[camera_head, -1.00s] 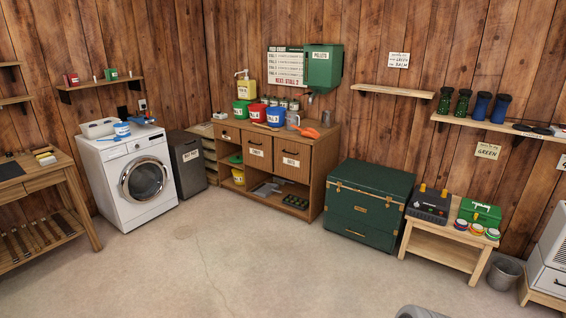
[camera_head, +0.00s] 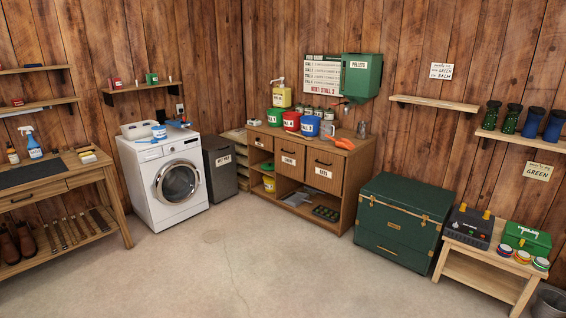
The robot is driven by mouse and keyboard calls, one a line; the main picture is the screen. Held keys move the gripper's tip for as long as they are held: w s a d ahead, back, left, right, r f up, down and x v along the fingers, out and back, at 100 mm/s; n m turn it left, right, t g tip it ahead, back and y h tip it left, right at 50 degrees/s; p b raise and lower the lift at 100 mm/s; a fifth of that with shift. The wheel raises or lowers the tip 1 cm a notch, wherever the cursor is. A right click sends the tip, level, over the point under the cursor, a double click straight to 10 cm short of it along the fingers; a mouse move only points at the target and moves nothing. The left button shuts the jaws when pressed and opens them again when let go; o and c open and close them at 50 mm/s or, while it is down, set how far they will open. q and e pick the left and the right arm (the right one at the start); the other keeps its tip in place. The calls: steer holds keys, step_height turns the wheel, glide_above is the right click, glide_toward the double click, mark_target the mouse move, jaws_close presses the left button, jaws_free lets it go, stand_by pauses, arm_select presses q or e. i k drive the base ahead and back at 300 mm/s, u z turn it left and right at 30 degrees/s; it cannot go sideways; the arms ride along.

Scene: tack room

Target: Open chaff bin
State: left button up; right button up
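The wooden feed cabinet (camera_head: 364,165) stands against the back wall. It has two shut front bins side by side, each with a dark handle and a white label. The left bin (camera_head: 290,177) has a label that seems to read chaff, though the letters are small. The right bin (camera_head: 322,187) has a label that seems to read oats. Neither of my grippers is in view.
A white washing machine (camera_head: 177,183) and a dark grey bin (camera_head: 221,170) stand left of the cabinet. A green trunk (camera_head: 400,220) stands close on its right. Buckets and an orange scoop (camera_head: 345,144) sit on top. The floor in front is clear.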

mark_target(290, 157)
steer(key=u, duration=0.7)
steer(key=i, duration=3.8)
steer(key=z, duration=1.45)
steer(key=i, duration=0.55)
steer(key=z, duration=0.2)
